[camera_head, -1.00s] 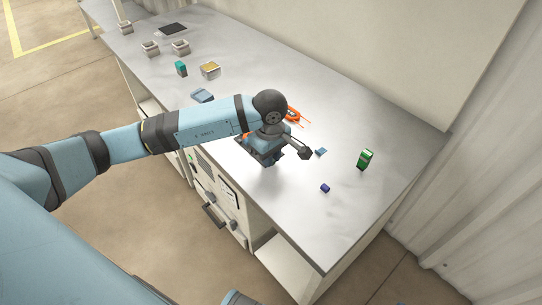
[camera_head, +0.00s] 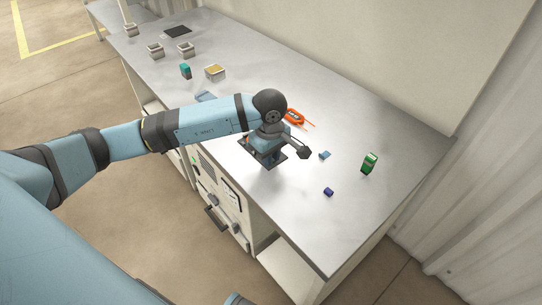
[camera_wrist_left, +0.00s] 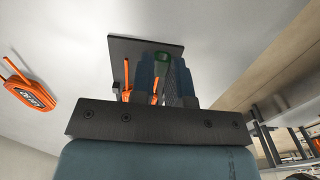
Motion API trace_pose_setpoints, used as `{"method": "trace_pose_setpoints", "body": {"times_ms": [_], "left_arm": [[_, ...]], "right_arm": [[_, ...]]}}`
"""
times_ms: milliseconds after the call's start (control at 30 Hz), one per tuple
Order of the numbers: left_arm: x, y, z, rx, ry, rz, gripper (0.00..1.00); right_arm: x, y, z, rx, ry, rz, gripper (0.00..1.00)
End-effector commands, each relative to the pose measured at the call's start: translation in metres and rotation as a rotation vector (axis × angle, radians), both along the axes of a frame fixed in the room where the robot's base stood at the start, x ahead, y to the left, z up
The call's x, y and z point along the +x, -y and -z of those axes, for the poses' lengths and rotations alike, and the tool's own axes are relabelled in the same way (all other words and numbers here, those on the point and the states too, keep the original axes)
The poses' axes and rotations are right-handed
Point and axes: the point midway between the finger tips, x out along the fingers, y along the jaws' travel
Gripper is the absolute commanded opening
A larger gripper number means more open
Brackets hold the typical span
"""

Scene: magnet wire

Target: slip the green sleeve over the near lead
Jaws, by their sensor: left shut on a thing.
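My left gripper (camera_head: 268,158) is over a dark square plate (camera_head: 282,156) near the front edge of the bench. In the left wrist view, the gripper (camera_wrist_left: 161,78) is shut on the green sleeve (camera_wrist_left: 161,61), which shows between its blue-grey fingers. The plate (camera_wrist_left: 122,48) lies behind the fingertips there. In the head view my wrist hides the sleeve and the leads. My right gripper is not in view.
An orange labelled tool (camera_head: 294,117) lies behind the gripper. A green block (camera_head: 369,163), a purple piece (camera_head: 328,192) and a small blue piece (camera_head: 325,155) are to the right. A teal block (camera_head: 185,71), a yellow-topped box (camera_head: 215,72) and grey containers stand far left.

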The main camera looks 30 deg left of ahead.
Motion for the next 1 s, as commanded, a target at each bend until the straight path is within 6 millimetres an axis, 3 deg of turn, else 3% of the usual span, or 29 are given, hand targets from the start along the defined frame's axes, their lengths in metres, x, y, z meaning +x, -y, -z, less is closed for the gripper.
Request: {"method": "trace_pose_setpoints", "body": {"times_ms": [500,1000], "left_arm": [[0.002,-0.005,0.000,0.000,0.000,0.000,0.02],[-0.002,0.008,0.000,0.000,0.001,0.000,0.02]], "right_arm": [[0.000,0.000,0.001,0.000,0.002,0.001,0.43],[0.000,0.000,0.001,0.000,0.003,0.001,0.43]]}}
